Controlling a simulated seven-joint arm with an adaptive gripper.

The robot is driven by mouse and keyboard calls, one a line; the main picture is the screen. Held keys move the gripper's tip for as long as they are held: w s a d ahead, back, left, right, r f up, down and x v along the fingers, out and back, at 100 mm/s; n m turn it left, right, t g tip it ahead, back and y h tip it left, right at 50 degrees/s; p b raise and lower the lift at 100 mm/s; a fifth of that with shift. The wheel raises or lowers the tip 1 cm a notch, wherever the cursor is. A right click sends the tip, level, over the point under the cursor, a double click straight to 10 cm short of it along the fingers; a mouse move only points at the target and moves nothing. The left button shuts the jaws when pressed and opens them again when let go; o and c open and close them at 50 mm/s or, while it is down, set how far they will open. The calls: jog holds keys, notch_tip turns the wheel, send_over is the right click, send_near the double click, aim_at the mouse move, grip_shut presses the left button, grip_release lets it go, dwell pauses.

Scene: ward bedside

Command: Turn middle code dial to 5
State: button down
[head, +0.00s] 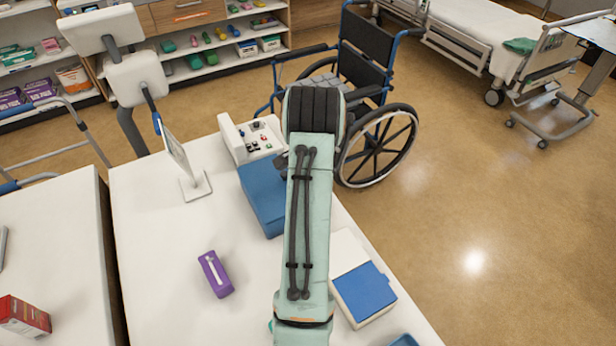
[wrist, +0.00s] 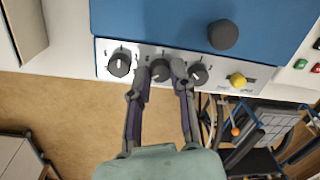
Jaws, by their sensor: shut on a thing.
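The code panel (wrist: 140,50) is a pale strip on the front of a blue case (wrist: 150,18) in the wrist view. It carries three black dials in a row. The middle code dial (wrist: 160,72) sits between the fingertips of my gripper (wrist: 161,67), which is shut on it. The left dial (wrist: 119,65) shows a white pointer mark, and the right dial (wrist: 198,74) is just beside my right finger. The numbers around the dials are too small to read. In the head view the blue case (head: 262,195) shows partly; my arm hides the dials and my gripper.
A white button box (head: 252,140) stands behind the case. A purple box (head: 215,274) lies on the white table (head: 150,240). A wheelchair (head: 365,100) stands beyond the table.

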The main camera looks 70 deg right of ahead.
jog(key=shift+m, duration=0.5)
jog(key=c, duration=1.2)
grip_release()
jog(key=shift+c, duration=0.2)
